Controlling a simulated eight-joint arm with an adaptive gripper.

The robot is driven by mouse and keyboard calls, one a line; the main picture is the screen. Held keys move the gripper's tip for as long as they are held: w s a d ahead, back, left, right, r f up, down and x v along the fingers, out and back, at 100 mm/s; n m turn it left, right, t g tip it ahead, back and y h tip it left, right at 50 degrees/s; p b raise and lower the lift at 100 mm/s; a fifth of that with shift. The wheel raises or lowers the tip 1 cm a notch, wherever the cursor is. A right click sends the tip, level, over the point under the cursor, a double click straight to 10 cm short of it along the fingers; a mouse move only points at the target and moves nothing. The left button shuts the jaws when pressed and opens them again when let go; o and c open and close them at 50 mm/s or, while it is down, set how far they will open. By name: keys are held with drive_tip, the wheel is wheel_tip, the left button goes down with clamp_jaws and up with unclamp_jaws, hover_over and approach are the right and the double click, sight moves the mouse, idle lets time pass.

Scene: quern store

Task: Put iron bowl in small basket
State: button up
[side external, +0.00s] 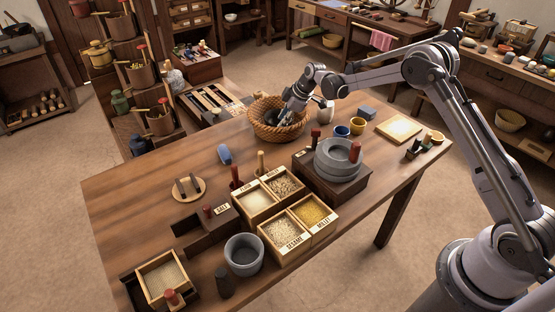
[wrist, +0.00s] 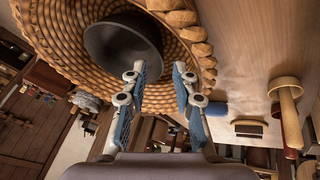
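The small basket (side external: 279,133) is woven, tan and round, and stands near the far edge of the table. The iron bowl (wrist: 112,48) is dark grey and lies inside the basket (wrist: 55,25) in the wrist view. In the wrist view my gripper's fingers (wrist: 156,72) are spread apart with a clear gap. The left fingertip overlaps the bowl and the right one lies over the basket wall. Whether a finger touches the bowl cannot be told.
A white jar (side external: 325,112), a blue cup (side external: 342,131) and a yellow cup (side external: 357,126) stand right of the basket. A stone quern (side external: 338,160) and open grain boxes (side external: 283,237) stand nearer.

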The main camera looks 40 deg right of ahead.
drive_tip(key=v, duration=0.8)
drive_tip(key=shift+s+a+r, duration=0.1)
drive_tip(key=shift+s+r, duration=0.05)
drive_tip(key=shift+r, duration=0.2)
drive_tip(key=s+a+r+m+h, duration=0.1)
drive_tip(key=s+a+r+m, duration=0.2)
drive_tip(key=s+r, duration=0.45)
drive_tip(key=s+a+r+m, duration=0.2)
drive_tip(key=s+r, duration=0.4)
drive_tip(key=s, duration=0.3)
drive_tip(key=s+a+f+m+t, duration=0.2)
drive_tip(key=s+m, duration=0.3)
drive_tip(key=s, duration=1.4)
drive_tip(key=shift+a+f+m+h, duration=0.3)
drive_tip(key=shift+a+f+h, duration=0.1)
drive_tip(key=shift+f, duration=0.35)
